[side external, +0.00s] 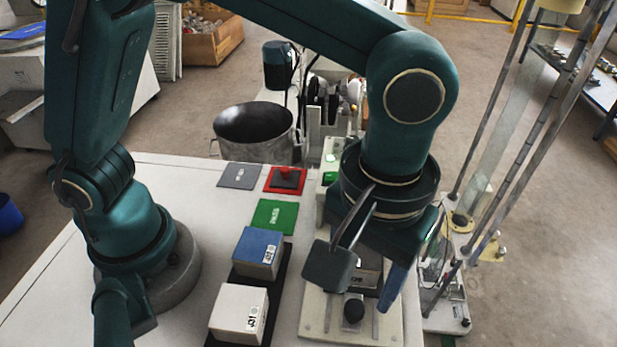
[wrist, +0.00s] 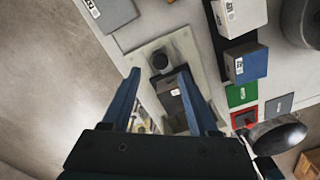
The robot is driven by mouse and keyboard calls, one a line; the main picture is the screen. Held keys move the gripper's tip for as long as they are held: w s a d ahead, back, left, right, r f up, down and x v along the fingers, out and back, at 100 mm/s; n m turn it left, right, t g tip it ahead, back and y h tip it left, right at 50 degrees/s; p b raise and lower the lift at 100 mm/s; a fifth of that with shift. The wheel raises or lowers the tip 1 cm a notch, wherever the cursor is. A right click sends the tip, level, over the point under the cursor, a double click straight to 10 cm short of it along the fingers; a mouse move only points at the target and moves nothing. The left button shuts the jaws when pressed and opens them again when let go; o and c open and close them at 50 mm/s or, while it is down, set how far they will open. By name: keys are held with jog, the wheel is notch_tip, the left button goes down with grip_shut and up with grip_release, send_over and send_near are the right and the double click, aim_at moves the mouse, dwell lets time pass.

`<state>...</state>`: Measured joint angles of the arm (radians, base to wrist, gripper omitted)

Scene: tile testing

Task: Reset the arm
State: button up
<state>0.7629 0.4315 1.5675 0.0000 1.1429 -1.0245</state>
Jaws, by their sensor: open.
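My gripper (side external: 362,285) hangs over a testing device at the right of the table, with its fingers apart. In the wrist view, my gripper (wrist: 159,72) shows two blue fingers, spread wide. A dark grey block (wrist: 178,100) sits in the device between and below them, and no finger visibly touches it. The device's pale base plate (side external: 315,315) carries a black knob (side external: 353,309). A blue block (side external: 258,252) and a white block (side external: 240,312) with labels stand on a black rack (side external: 280,285) to the left of my gripper.
A metal pot (side external: 255,133) stands behind the table. Tall metal posts (side external: 535,130) rise at the right.

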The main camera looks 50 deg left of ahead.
jog(key=shift+w+a+r, duration=0.2)
jog(key=shift+w, duration=0.1)
jog(key=w+a+r+n+t+h, duration=0.1)
jog(key=w+a+r+n+t, duration=0.2)
jog(key=a+r, duration=0.65)
jog(key=s+a+f+m+t+y, duration=0.1)
jog(key=s+a+f+m, duration=0.3)
jog(key=a, duration=0.6)
jog(key=s+m+t, duration=0.1)
jog(key=s+m, duration=0.1)
jog(key=shift+s+t, duration=0.3)
jog(key=shift+s, duration=0.1)
